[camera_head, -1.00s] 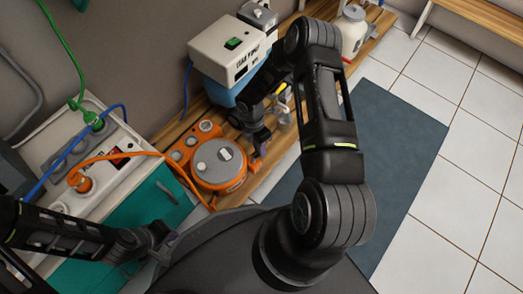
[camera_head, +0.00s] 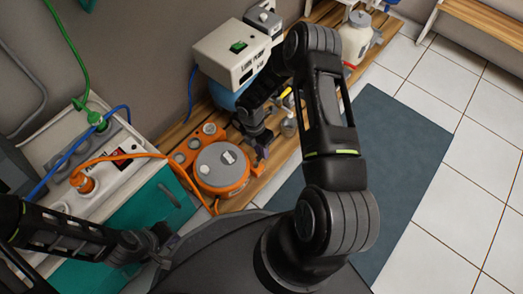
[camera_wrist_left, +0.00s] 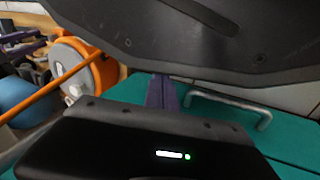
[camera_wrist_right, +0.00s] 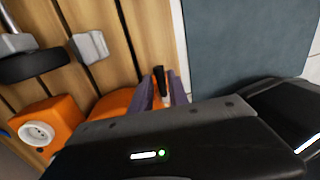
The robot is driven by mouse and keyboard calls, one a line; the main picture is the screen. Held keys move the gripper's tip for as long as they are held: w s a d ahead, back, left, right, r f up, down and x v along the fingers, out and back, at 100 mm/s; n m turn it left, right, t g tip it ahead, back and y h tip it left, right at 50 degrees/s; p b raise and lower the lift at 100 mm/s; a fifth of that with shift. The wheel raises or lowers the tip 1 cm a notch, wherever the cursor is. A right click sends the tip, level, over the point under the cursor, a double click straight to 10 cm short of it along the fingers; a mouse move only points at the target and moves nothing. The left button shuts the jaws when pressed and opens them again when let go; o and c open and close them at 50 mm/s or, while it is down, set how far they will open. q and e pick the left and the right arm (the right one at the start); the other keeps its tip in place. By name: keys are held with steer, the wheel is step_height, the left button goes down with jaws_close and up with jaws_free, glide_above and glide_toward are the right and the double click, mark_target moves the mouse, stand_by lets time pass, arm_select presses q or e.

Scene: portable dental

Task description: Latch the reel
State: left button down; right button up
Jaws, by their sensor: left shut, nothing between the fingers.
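The orange reel (camera_head: 222,187) with a grey round top sits on the wooden bench beside the teal cabinet. Its orange body also shows in the left wrist view (camera_wrist_left: 103,70) and low in the right wrist view (camera_wrist_right: 110,104). My right gripper (camera_head: 262,150) is at the reel's right edge. In the right wrist view its purple fingers (camera_wrist_right: 165,90) stand apart on either side of a small upright black lever (camera_wrist_right: 159,80); whether they touch it is unclear. My left gripper (camera_head: 163,240) is shut and empty in front of the teal cabinet; its fingers show in the left wrist view (camera_wrist_left: 162,92).
An orange hose (camera_head: 125,157) runs from the white-topped cabinet (camera_head: 45,155) to the reel. Small metal and glass items sit right of my right gripper. Floor and blue mat (camera_head: 395,150) are clear.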

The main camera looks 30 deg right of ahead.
steer(key=o, duration=0.3)
step_height(320, 180, up, 8)
steer(key=w+p, duration=0.1)
steer(key=p, duration=0.2)
steer(key=shift+w+a+f, duration=0.15)
steer(key=shift+w+a, duration=0.05)
steer(key=shift+a, duration=0.1)
stand_by(0.5)
